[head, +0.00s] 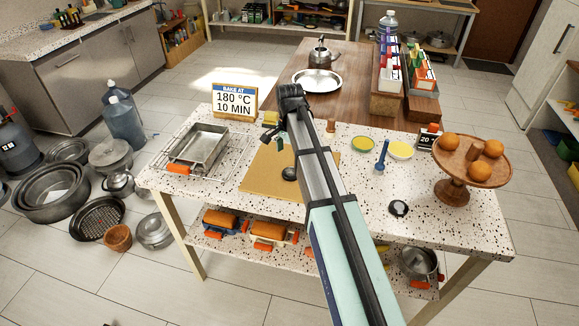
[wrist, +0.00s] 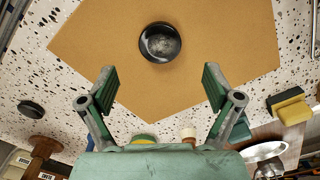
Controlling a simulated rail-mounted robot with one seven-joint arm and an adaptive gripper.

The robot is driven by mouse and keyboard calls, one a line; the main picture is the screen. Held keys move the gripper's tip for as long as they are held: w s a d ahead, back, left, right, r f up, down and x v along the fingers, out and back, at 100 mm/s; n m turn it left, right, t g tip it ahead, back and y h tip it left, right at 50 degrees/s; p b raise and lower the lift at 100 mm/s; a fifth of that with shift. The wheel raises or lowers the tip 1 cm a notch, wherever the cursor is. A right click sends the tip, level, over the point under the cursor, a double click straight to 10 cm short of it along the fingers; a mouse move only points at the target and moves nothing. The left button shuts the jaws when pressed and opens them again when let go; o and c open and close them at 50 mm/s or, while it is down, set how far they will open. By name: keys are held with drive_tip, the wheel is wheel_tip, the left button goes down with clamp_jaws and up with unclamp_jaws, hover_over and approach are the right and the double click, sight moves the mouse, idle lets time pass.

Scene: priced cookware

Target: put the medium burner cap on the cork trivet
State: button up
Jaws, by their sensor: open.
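A round black cap (wrist: 160,43) with a shiny top lies on a flat tan cork-like sheet (wrist: 90,40), which I take for the cork trivet. In the head view the sheet (head: 255,185) is at the middle of the speckled table, and my arm partly hides the cap (head: 289,174). I cannot tell which is medium. My gripper (wrist: 159,74) is open and empty, its fingers apart, short of the first cap in the wrist view.
A metal pan (head: 195,148) on a rack is left of the sheet. A wooden stand (head: 452,190) with oranges stands at right. The front right tabletop is mostly clear.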

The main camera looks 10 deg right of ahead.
drive_tip(key=shift+r+b, duration=0.4)
drive_tip(key=shift+r, duration=2)
